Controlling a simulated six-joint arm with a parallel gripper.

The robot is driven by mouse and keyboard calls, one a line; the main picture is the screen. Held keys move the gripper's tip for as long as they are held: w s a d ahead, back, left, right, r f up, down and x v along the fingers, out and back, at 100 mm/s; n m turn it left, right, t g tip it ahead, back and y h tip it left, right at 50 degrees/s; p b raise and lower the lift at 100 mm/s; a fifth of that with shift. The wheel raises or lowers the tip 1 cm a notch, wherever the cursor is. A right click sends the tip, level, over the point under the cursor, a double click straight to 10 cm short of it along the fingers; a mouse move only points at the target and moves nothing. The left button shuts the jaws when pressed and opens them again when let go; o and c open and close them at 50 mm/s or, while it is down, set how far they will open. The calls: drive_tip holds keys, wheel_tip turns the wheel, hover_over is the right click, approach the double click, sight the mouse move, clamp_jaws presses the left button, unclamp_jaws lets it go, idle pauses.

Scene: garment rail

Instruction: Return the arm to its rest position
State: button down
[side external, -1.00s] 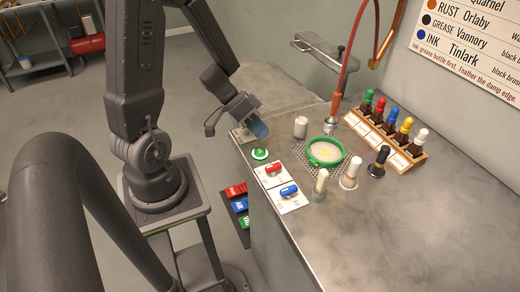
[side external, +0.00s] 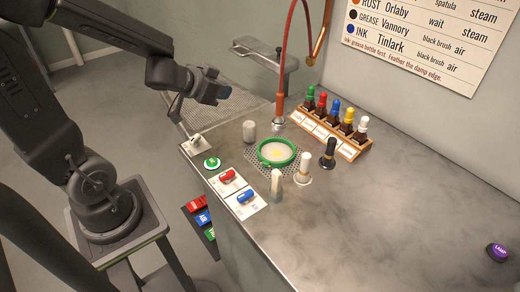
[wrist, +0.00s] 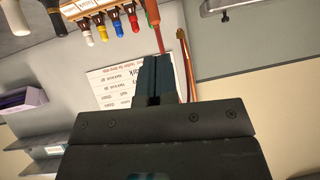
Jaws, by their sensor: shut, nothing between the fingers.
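My gripper (side external: 224,92) is shut and empty, raised in the air at the left end of the workbench (side external: 400,215), short of the wall bracket. In the wrist view its two dark fingers (wrist: 161,80) lie together with nothing between them. My arm reaches from its pedestal at the left, its upper link now nearly level.
On the bench stand a green-rimmed dish (side external: 277,153), a rack of colored bottles (side external: 332,128), several brushes or bottles, and red and blue switches. A steam hose (side external: 284,60) hangs near the wall bracket (side external: 262,64). A purple button (side external: 498,252) sits at right.

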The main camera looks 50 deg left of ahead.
drive_tip(key=s+d+r+g, duration=0.2)
drive_tip(key=s+d+r, duration=0.1)
drive_tip(key=s+d, duration=0.3)
drive_tip(key=s+d+r+g+h, duration=0.1)
drive_tip(key=s+d+r+g, duration=0.2)
drive_tip(key=s+d, duration=0.3)
drive_tip(key=shift+s+d+r+g, duration=0.15)
drive_tip(key=shift+s+g, duration=0.15)
drive_tip(key=shift+s, duration=0.65)
